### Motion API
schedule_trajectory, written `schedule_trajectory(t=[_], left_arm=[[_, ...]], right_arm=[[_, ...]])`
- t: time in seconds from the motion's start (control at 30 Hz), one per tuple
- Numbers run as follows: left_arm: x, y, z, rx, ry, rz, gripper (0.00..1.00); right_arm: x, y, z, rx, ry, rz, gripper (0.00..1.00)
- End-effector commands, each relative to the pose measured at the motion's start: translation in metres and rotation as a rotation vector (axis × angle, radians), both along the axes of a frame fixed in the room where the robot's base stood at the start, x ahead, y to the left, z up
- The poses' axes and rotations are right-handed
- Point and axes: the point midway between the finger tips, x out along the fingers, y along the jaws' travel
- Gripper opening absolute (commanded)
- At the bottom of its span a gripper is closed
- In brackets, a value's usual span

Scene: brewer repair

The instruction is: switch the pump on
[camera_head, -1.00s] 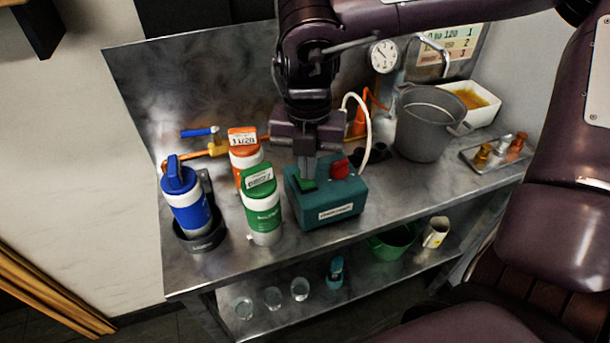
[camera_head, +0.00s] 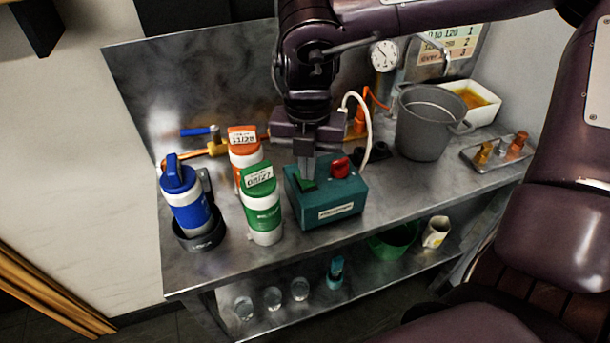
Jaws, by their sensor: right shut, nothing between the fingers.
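The pump (camera_head: 330,205) is a teal box with a pale label on its front, standing on the metal bench. A green rocker switch (camera_head: 305,184) is on its top left and a red knob or button (camera_head: 341,167) on its top right. My right gripper (camera_head: 307,178) points down from above, shut and empty, with its fingertips at the green switch. They look to be touching it, and they hide part of it. A white hose (camera_head: 366,125) rises behind the pump. My left gripper is not in view.
Green-labelled (camera_head: 262,212) and orange-labelled (camera_head: 243,148) bottles stand close left of the pump. A blue bottle (camera_head: 187,205) sits in a black holder further left. A grey bucket (camera_head: 424,125) and a metal tray of small fittings (camera_head: 480,160) are to the right. Glasses stand on the lower shelf.

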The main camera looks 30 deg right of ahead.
Motion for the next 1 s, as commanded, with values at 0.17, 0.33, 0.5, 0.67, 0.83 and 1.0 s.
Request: schedule_trajectory(t=[0.17,0.33,0.5,0.67,0.83,1.0], left_arm=[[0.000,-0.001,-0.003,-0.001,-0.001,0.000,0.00],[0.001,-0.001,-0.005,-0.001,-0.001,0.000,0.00],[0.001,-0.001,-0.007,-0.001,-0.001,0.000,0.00],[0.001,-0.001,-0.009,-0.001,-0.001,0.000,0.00],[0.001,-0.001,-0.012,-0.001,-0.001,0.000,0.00],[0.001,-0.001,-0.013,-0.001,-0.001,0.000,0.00]], right_arm=[[0.000,0.000,-0.003,0.000,0.000,0.000,0.00],[0.000,0.000,-0.006,0.000,0.000,0.000,0.00],[0.000,0.000,-0.009,0.000,0.000,0.000,0.00],[0.000,0.000,-0.011,-0.001,0.001,0.000,0.00],[0.000,0.000,-0.014,-0.001,0.000,0.000,0.00],[0.000,0.000,-0.016,-0.001,0.001,0.000,0.00]])
